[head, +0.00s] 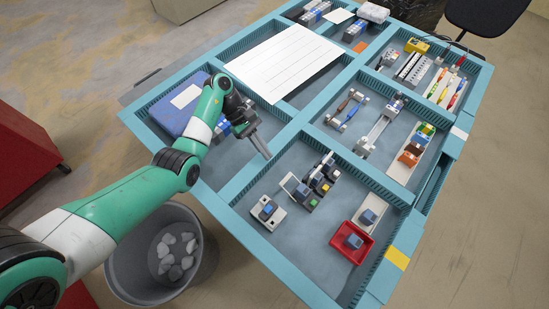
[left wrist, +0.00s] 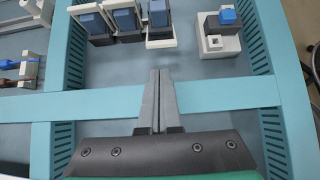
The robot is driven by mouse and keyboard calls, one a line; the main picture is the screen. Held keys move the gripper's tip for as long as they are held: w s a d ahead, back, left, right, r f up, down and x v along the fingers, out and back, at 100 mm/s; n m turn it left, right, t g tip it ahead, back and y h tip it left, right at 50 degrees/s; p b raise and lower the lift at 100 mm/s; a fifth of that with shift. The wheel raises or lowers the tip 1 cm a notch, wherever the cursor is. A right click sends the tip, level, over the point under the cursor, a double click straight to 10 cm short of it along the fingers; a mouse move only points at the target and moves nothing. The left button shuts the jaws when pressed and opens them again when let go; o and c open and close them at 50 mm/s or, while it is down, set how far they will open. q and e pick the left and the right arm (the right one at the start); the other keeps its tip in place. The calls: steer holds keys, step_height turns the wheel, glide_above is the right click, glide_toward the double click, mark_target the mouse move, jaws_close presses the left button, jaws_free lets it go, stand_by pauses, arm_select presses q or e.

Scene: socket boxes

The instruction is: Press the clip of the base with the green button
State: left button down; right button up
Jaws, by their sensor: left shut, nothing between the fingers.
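A row of socket bases (head: 319,182) with dark and grey blocks stands in the front compartment. One base in it has a small green button (head: 313,202) at its near end, and another has a yellow button (head: 325,187). My left gripper (head: 267,156) is shut and empty over the compartment divider, left of the row and apart from it. In the left wrist view the closed fingers (left wrist: 160,74) point toward several bases with blue-grey blocks (left wrist: 126,20). No button shows there, and the clip is too small to make out.
A separate white base with a blue block (head: 267,210) stands left of the row; it also shows in the left wrist view (left wrist: 220,44). A red tray (head: 337,240) lies to the right. Teal walls (head: 239,184) edge the compartments. Floor between the row and red tray is clear.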

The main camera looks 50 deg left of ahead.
arm_select(q)
steer(key=b+x, duration=0.4)
steer(key=x, duration=0.1)
steer(key=shift+f, duration=0.4)
steer(key=shift+d+x, duration=0.2)
steer(key=shift+x, duration=1.7)
steer(key=shift+r, duration=0.2)
